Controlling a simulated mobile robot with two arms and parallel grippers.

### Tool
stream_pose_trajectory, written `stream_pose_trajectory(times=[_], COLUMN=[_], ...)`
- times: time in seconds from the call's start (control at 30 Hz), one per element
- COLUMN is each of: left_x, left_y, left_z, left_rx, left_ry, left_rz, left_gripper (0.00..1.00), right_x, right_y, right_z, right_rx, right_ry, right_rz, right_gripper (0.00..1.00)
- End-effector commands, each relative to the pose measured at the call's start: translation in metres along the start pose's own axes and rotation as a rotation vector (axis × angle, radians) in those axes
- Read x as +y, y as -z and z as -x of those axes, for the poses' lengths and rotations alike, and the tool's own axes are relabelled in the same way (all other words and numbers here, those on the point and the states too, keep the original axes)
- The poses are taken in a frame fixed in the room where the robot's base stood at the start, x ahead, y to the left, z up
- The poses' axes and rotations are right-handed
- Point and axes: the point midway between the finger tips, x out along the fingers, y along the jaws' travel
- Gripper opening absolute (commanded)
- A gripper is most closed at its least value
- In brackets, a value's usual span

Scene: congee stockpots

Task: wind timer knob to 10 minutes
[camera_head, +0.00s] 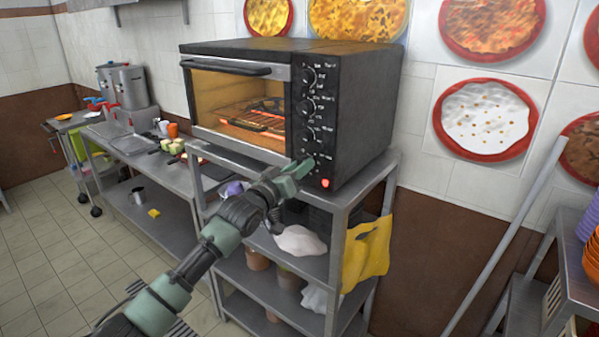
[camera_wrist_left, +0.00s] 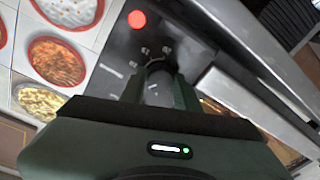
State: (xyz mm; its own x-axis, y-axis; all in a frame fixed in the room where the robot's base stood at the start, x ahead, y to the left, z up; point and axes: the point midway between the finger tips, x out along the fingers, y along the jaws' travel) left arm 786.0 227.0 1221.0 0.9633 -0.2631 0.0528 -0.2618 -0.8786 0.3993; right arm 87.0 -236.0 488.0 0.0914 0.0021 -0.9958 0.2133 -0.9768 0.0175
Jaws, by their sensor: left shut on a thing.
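The black toaster oven (camera_head: 355,115) stands on top of a metal rack, its glass door shut and its elements glowing orange inside. Its right-hand panel carries a column of knobs. My left gripper (camera_head: 303,168) reaches up to the lowest knob, just above a lit red lamp (camera_head: 325,183), and hides that knob in the head view. In the left wrist view the fingers (camera_wrist_left: 160,78) are shut around the timer knob (camera_wrist_left: 158,90), with panel marks around it and the red lamp (camera_wrist_left: 136,19) beyond. The knob's pointer setting cannot be read. My right gripper is not in view.
The metal rack (camera_head: 345,212) below holds pots and white bags, and a yellow cloth (camera_head: 367,253) hangs on its right side. A steel counter (camera_head: 160,172) with food stands at left. A metal pole (camera_head: 505,240) leans at right.

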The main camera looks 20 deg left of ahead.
Motion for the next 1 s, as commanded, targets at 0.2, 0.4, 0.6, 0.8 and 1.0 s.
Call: stream_pose_trajectory(times=[0.2,0.4,0.6,0.8,1.0], left_x=[-0.0027,-0.0028,-0.0029,-0.0037,-0.0038], left_y=[-0.0028,-0.0023,-0.0017,-0.0019,-0.0020], left_z=[0.0002,0.0000,0.0000,0.0000,-0.0001], left_rx=[0.008,0.018,0.027,0.034,0.038], left_ry=[-0.014,-0.030,-0.045,-0.056,-0.063], left_rz=[-0.207,-0.396,-0.570,-0.708,-0.800], left_gripper=[0.00,0.00,0.00,0.00,0.00], right_x=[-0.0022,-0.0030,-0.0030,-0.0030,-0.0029], right_y=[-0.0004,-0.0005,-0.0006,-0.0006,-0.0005], right_z=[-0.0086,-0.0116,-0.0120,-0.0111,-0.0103], right_rx=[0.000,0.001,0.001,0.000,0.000], right_ry=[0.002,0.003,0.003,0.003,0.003], right_rz=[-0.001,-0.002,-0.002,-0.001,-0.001], right_gripper=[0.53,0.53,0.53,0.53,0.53])
